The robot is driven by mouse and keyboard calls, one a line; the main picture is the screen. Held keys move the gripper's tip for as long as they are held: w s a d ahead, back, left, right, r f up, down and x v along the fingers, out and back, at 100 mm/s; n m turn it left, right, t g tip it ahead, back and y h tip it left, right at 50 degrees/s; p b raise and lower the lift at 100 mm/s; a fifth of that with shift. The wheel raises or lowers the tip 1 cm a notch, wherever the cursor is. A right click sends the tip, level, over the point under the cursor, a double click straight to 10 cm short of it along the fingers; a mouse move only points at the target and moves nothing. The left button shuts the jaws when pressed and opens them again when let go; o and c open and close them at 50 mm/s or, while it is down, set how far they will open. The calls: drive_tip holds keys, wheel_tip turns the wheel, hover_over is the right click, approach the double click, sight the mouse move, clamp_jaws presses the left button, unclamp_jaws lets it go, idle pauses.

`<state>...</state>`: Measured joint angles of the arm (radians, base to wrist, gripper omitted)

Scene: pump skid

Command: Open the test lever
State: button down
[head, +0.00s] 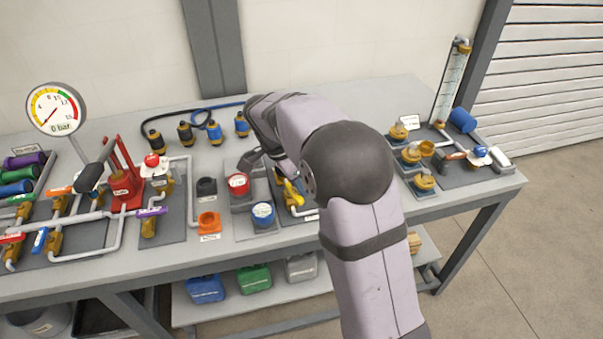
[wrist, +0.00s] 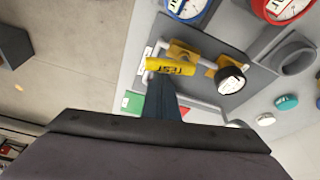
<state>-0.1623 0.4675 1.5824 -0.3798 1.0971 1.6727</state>
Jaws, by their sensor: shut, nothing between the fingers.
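The test lever (wrist: 170,66) is a yellow handle marked TEST on a brass valve fitting in the wrist view. It lies crosswise there, just beyond my fingertips. In the head view the yellow lever (head: 293,192) shows beside my arm, partly hidden by it. My gripper (wrist: 162,82) is shut and empty, its dark fingers pointing at the lever's middle. I cannot tell whether the tips touch it. In the head view my arm hides most of the gripper.
A black-rimmed gauge (wrist: 230,80) sits right of the lever on the same pipework. The bench's front edge (head: 180,270) is close by.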

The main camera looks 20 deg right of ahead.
drive_tip(key=shift+w+a+p, duration=0.3)
drive_tip(key=shift+w+p, duration=0.15)
drive_tip(key=shift+w, duration=0.3)
drive_tip(key=shift+d, duration=0.1)
wheel_tip(320, 180, up, 10)
drive_tip(key=b, duration=0.1)
drive_tip(key=shift+d+f, duration=0.25)
idle(0.6)
idle(0.4)
